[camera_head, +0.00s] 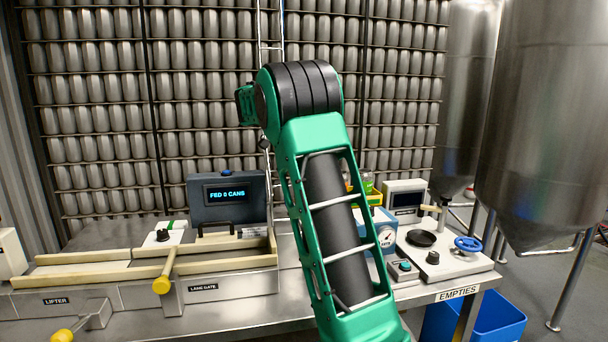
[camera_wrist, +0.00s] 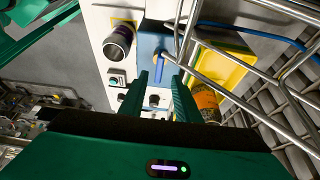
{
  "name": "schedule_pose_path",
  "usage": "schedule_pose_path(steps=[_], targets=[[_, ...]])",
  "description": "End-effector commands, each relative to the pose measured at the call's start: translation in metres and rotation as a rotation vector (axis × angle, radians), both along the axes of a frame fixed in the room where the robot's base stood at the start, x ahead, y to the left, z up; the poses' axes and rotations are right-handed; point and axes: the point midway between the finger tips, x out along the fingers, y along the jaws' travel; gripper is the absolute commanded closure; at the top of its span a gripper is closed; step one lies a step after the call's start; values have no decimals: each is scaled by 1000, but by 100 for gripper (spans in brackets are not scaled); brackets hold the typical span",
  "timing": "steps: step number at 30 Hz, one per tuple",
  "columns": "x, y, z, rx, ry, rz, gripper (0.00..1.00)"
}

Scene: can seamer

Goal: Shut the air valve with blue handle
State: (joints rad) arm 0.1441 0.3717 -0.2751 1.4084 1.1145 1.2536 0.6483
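A blue box with a round gauge (camera_head: 386,237) stands on the bench, partly hidden behind my arm in the head view. The blue box also shows in the wrist view (camera_wrist: 150,45), where a small lever with blue and yellow-orange parts (camera_wrist: 185,62) is seen on it, partly behind metal bars. A blue handwheel (camera_head: 467,244) sits on a white unit at the right end of the bench. I cannot tell for sure which is the air valve. My gripper (camera_wrist: 168,66) is open and empty, its green fingers apart over the blue box. It is hidden in the head view.
Metal bars (camera_wrist: 235,95) run close to the fingers. A silver cup (camera_wrist: 118,42) and an orange can (camera_wrist: 207,104) flank the blue box. A grey display (camera_head: 227,195) stands left on the bench, a blue bin (camera_head: 500,318) below right.

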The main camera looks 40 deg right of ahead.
Motion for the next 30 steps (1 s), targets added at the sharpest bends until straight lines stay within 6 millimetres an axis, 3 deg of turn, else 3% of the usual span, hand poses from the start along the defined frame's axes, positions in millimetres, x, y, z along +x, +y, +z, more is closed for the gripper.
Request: schedule_pose_path(steps=[6, 15, 30], targets=[[7, 10, 24, -2, 0, 2, 70], [9, 14, 41, 0, 2, -1, 70], [10, 16, 46, -1, 1, 0, 70]])
